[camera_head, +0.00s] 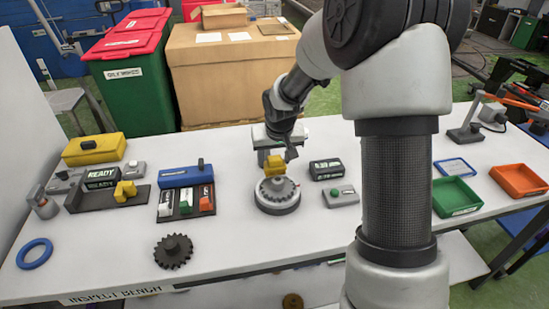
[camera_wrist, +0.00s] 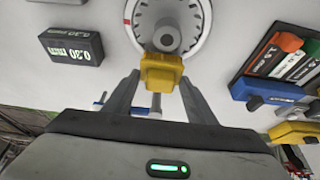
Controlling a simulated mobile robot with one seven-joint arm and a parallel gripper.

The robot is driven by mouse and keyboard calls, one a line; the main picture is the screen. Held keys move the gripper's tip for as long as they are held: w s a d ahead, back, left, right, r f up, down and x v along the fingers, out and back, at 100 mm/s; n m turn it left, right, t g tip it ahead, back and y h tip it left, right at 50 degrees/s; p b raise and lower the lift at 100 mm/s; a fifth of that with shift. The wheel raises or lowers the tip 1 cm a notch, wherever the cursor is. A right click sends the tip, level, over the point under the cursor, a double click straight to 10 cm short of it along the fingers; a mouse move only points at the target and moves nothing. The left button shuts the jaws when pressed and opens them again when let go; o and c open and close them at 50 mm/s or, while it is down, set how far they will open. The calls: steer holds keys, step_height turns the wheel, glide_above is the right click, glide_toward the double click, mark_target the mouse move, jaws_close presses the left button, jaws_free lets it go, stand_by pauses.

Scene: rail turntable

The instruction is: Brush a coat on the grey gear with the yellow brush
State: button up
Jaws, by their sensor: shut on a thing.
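The grey gear (camera_head: 280,189) lies flat on a round pale turntable (camera_head: 278,208) near the middle of the bench. My gripper (camera_head: 274,157) is above the gear, pointing down, shut on the yellow brush (camera_head: 273,168). The brush also shows between the fingers in the wrist view (camera_wrist: 161,74). There the grey hub (camera_wrist: 167,38) and the pale dial around it are just beyond the brush. The brush's lower end is hidden, so I cannot tell whether it touches the gear.
A black display block (camera_head: 326,169) and a small grey box with a green button (camera_head: 341,195) stand right of the turntable. A tray of coloured blocks (camera_head: 186,203) is to the left. A dark gear (camera_head: 173,250) lies front left. Green (camera_head: 456,197) and orange (camera_head: 519,181) trays are at right.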

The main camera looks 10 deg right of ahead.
steer(key=shift+f+b, duration=0.55)
steer(key=shift+f, duration=0.05)
stand_by(0.3)
steer(key=shift+s, duration=0.45)
steer(key=shift+w, duration=0.15)
stand_by(0.4)
steer(key=shift+w, duration=0.25)
steer(key=shift+s, duration=0.15)
stand_by(0.4)
steer(key=shift+s+b, duration=0.25)
steer(key=shift+b, duration=0.05)
steer(key=shift+w, duration=0.45)
steer(key=shift+s, duration=0.3)
stand_by(0.4)
steer(key=shift+s, duration=0.2)
